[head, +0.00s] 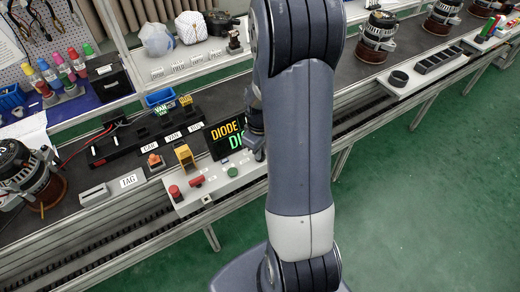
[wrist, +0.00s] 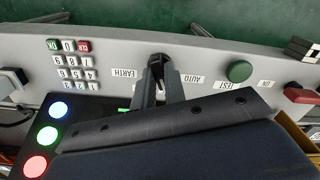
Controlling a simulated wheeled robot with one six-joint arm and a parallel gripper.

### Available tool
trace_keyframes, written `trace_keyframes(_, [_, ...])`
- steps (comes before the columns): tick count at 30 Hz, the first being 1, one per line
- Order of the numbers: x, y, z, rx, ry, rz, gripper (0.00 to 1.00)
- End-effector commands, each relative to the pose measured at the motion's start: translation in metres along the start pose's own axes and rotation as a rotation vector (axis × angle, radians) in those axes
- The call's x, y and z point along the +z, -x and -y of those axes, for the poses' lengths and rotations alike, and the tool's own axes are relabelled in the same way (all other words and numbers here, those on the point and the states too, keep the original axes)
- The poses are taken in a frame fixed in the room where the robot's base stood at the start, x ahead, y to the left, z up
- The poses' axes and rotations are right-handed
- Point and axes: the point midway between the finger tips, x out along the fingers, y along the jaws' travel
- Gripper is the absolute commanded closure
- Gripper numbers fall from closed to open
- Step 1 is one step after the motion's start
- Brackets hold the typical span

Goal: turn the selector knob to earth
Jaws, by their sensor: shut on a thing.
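A black selector knob (wrist: 157,60) sits on the grey control panel (wrist: 210,55) in the wrist view. My gripper (wrist: 161,78) is shut on it, one finger on each side. The EARTH label (wrist: 123,73) is to the left of the knob and the AUTO label (wrist: 193,78) to the right. The fingers hide part of the knob, and I cannot tell which label it points at. In the head view my arm hides the knob and most of the gripper. The display (head: 227,136) there reads DIODE in orange, with partly hidden green letters below.
A green button (wrist: 239,71), a red switch (wrist: 301,94) and a keypad (wrist: 77,72) are on the same panel. Three lit lamps (wrist: 48,136) are at the lower left. In the head view an alternator (head: 28,175) stands at the left on the bench.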

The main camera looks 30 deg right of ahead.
Motion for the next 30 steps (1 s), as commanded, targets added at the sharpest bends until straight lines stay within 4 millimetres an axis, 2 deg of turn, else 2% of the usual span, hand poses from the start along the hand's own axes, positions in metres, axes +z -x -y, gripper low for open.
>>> trace_keyframes(14, [-0.0001, -0.0004, -0.0002, 0.0, -0.067, 0.0, 1.0])
trace_keyframes(20, [0.0, -0.0009, -0.0001, 0.0, -0.2, 0.001, 1.0])
trace_keyframes(30, [0.0, -0.0008, -0.0001, 0.0, -0.517, 0.0, 1.0])
